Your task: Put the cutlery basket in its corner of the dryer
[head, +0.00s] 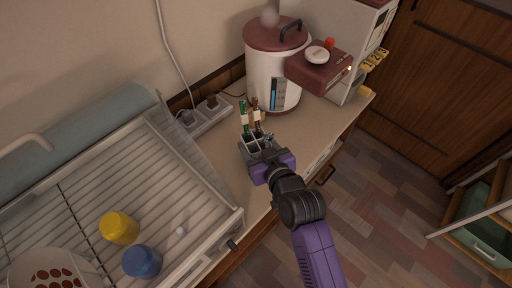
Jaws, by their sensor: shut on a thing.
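The grey cutlery basket (250,147) is on or just above the counter, between the dish dryer and the steaming pot. It is divided into compartments and holds upright cutlery, with green and brown handles (254,115) sticking up. My purple-and-black gripper (264,160) is shut on the basket's near side and hides part of it. I cannot tell if the basket touches the counter. The dish dryer (217,232) is at the left, with a wire rack floor and its lid (78,138) raised behind. Its near right corner looks empty.
A yellow cup (119,228), a blue cup (142,262) and a red-dotted white dish (48,272) are in the dryer. A white-and-maroon pot (272,75) stands behind the basket, near a power strip (203,116). Counter between dryer and basket is clear.

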